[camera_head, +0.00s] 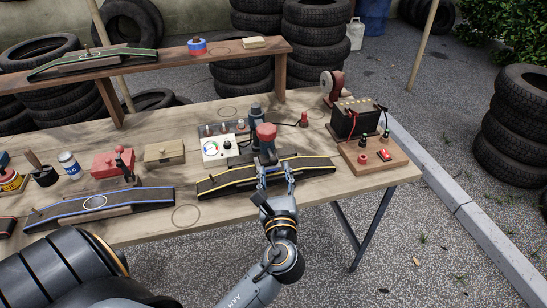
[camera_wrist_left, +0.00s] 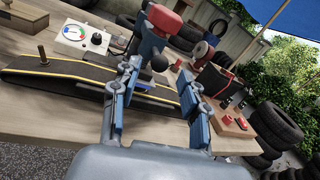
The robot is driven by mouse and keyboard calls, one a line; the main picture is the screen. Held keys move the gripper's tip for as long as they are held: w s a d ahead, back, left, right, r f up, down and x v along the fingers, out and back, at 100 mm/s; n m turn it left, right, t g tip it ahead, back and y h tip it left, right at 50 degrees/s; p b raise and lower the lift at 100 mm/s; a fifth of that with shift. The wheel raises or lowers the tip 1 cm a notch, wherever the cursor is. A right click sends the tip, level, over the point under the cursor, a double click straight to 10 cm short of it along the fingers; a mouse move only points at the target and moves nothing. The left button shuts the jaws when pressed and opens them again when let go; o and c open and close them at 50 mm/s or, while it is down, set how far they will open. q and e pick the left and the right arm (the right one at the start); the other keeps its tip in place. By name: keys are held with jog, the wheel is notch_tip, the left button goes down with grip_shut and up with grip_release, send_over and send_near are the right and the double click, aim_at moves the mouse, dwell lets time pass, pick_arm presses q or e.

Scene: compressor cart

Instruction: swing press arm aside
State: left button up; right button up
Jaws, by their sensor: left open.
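The press stands at the back edge of the yellow-edged black ramp (camera_head: 218,182) on the wooden bench. Its arm has a red head (camera_head: 266,131), which also shows at the top of the wrist view (camera_wrist_left: 165,19). A black knob (camera_wrist_left: 158,62) hangs below the head on the blue-grey press body. My left gripper (camera_head: 275,174) is in front of the press, over the ramp. In the wrist view my left gripper (camera_wrist_left: 160,80) is open, with the knob seen beyond the gap between its fingers. I cannot tell whether it touches the press. My right gripper is not in view.
A gauge box (camera_head: 219,149) stands left of the press. Another ramp (camera_head: 100,205), a red box (camera_head: 113,163) and a wooden box (camera_head: 164,153) lie left. A raised shelf (camera_head: 150,60) runs behind.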

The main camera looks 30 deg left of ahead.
aim_at(274, 164)
pick_arm(q)
jog(key=x, duration=0.5)
jog(key=shift+a, duration=0.1)
grip_shut()
